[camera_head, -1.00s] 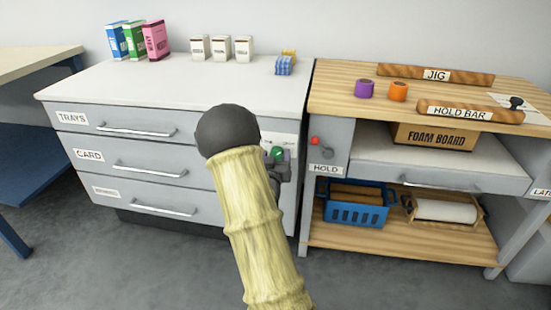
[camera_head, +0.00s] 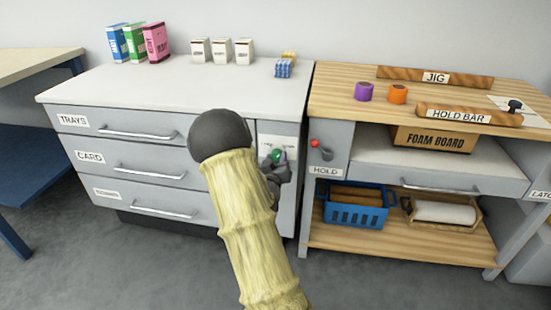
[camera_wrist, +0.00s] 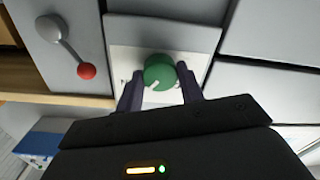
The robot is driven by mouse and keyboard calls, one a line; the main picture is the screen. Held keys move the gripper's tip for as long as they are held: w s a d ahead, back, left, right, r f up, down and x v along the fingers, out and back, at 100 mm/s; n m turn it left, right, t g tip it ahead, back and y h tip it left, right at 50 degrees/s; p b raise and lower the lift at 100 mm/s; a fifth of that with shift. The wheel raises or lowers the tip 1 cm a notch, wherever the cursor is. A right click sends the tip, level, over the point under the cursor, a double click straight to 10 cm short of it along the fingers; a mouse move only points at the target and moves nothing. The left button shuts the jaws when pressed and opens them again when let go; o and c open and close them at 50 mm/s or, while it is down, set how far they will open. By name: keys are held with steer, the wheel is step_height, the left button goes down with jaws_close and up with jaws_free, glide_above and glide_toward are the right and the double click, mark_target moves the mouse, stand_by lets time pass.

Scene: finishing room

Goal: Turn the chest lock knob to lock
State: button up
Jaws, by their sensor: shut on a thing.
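The chest (camera_head: 165,90) is a grey drawer unit with a white top at the left of the head view. Its lock knob (camera_wrist: 160,73) is green and round with a pale pointer mark, on a white plate at the chest's right front; the knob also shows in the head view (camera_head: 277,155). In the wrist view the pointer slants to the lower left. My gripper (camera_wrist: 160,90) has one dark finger on each side of the knob and is shut on it. The plate's lettering is mostly hidden by the fingers.
A red-tipped lever (camera_head: 315,143) marked HOLD is on the wooden bench (camera_head: 335,95) just right of the chest. A blue basket (camera_head: 357,214) stands on its lower shelf. Books and boxes stand on the chest top. The floor in front is clear.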

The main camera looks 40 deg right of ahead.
steer(key=n+p, duration=0.2)
steer(key=n, duration=0.2)
steer(key=shift+a+r+p, duration=0.1)
steer(key=shift+r+p, duration=0.05)
steer(key=shift+p, duration=0.15)
steer(key=n+p, duration=0.3)
steer(key=n, duration=0.2)
steer(key=shift+w, duration=0.15)
steer(key=n+p, duration=0.2)
steer(key=n, duration=0.1)
steer(key=shift+f+n+p, duration=0.2)
steer(key=shift+n+p, duration=0.55)
steer(key=shift+n, duration=1.05)
steer(key=o, duration=1)
